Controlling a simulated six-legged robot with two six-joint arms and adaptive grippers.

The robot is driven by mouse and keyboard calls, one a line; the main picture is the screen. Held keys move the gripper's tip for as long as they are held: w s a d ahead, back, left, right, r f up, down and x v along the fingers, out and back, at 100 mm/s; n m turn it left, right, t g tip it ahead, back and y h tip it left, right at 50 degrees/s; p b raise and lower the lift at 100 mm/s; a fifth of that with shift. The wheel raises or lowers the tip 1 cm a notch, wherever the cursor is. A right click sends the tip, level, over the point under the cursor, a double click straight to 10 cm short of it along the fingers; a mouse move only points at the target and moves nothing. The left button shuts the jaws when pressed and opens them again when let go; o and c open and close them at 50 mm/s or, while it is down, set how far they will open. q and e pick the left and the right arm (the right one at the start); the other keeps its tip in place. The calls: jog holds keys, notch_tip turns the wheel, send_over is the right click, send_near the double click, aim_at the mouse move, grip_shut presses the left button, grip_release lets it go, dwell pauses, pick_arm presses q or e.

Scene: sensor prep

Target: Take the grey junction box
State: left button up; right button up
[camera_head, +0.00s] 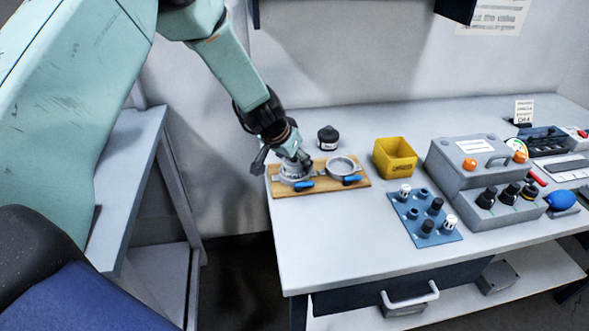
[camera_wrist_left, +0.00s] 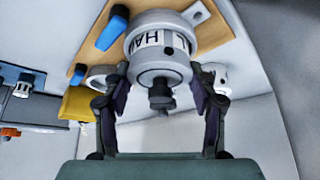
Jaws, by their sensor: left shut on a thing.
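A small grey box (camera_head: 497,277), which may be the junction box, sits on the lower shelf under the right part of the table. My left gripper (camera_head: 297,160) is over the wooden board at the table's left end, far from that box. My right gripper is not in view.
The wooden board (camera_head: 360,183) has a second ring clamp (camera_head: 341,166) with a blue lever. A black jar (camera_head: 327,138), yellow bin (camera_head: 395,158), blue peg plate (camera_head: 425,217) and grey control box (camera_head: 470,165) stand on the table.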

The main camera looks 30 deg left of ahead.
pick_arm(q)
jog(key=shift+w, duration=0.1)
jog(key=shift+r+p, duration=0.45)
jog(key=shift+r, duration=0.05)
jog(key=shift+c, duration=1.1)
notch_tip(320, 180, up, 9)
jog(key=p, duration=0.7)
jog(key=shift+p, duration=0.35)
grip_shut()
jog(key=o, duration=1.4)
grip_release()
